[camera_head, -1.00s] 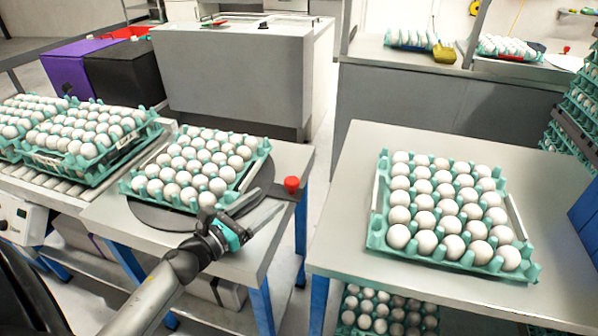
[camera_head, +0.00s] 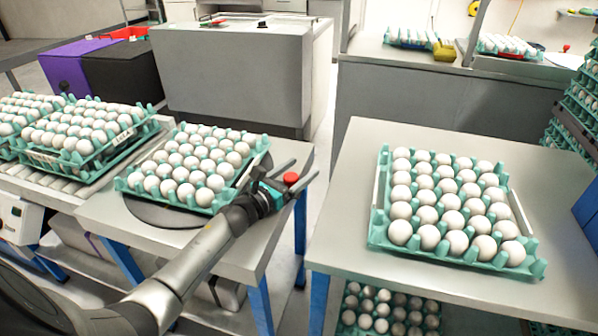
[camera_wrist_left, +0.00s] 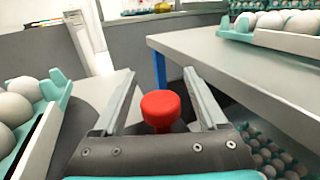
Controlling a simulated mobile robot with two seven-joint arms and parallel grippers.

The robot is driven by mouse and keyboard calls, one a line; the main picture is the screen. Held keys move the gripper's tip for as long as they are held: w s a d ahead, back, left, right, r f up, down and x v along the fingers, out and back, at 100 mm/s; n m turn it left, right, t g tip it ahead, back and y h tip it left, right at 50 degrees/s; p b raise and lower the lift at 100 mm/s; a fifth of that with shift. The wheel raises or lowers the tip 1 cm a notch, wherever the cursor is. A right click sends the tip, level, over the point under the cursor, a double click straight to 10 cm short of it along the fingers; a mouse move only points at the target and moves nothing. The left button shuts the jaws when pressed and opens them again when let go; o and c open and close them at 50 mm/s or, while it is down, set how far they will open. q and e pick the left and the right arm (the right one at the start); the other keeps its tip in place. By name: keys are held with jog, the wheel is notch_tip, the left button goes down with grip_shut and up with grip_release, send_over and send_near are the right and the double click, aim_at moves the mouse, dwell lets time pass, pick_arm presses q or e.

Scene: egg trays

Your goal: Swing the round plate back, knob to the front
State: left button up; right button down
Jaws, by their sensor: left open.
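The round dark plate (camera_head: 160,213) lies on the left grey table under a teal tray of white eggs (camera_head: 205,196). Its red knob (camera_head: 290,179) stands at the table's right side. In the left wrist view the red knob (camera_wrist_left: 161,108) stands between the two fingers. My left gripper (camera_head: 297,172) is open around the knob, with a finger on each side and a gap on both sides. In the left wrist view the open left gripper (camera_wrist_left: 160,95) shows both fingers. My right gripper is not in view.
A second grey table (camera_head: 345,240) with another egg tray (camera_head: 440,262) stands to the right across a narrow gap. A roller conveyor (camera_head: 60,183) with egg trays adjoins on the left. A grey cabinet (camera_head: 230,80) stands behind.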

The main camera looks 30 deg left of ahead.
pick_arm(q)
jog(key=shift+w, duration=0.1)
grip_shut()
dwell(0.7)
dwell(0.8)
